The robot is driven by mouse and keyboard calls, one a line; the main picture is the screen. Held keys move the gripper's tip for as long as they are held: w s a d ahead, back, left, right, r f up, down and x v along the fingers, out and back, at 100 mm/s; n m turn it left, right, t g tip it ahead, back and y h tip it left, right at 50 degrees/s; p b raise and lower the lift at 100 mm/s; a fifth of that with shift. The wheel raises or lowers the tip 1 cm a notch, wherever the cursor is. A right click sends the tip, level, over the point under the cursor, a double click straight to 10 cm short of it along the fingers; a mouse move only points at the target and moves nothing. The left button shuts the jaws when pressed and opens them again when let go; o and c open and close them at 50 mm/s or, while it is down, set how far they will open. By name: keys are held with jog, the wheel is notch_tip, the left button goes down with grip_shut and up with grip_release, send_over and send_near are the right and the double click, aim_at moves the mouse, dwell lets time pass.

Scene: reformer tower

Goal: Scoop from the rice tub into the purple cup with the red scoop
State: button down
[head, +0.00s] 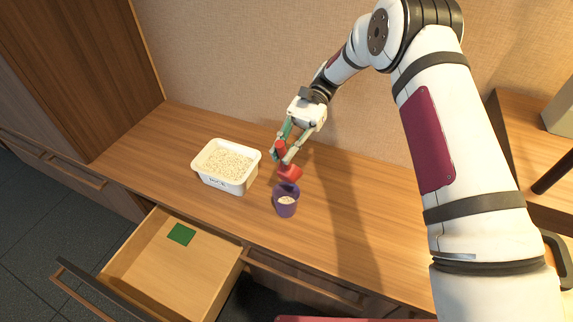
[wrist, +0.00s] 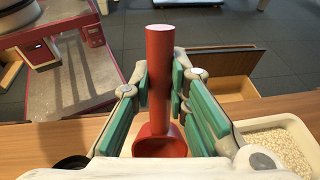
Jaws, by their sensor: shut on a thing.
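The white rice tub (head: 212,178) stands on the wooden counter, full of pale grains; it also shows at the lower right in the wrist view (wrist: 301,128). The purple cup (head: 286,209) stands upright to the right of the tub, with some rice inside. My gripper (head: 284,147) is shut on the handle of the red scoop (head: 290,172). In the wrist view the red scoop (wrist: 160,80) stands between the green finger pads of my gripper (wrist: 164,85). In the head view the scoop's bowl is just above the cup's far rim. The scoop's contents are hidden.
An open drawer (head: 160,275) juts out below the counter's front edge, with a green item (head: 181,234) inside. The counter (head: 350,220) is bare to the right of the cup. A wall (head: 240,60) rises behind it.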

jog(key=s+a+f+t+h+p, duration=0.5)
jog(key=s+f+t+h+p, duration=0.2)
jog(key=s+f+t+p, duration=0.3)
jog(key=s+t+p, duration=0.1)
jog(key=t+p, duration=0.2)
jog(key=p, duration=0.3)
jog(key=shift+a, duration=0.35)
dwell(0.6)
notch_tip(320, 180, up, 6)
jog(key=p, duration=0.3)
jog(key=shift+p, duration=0.4)
dwell(0.5)
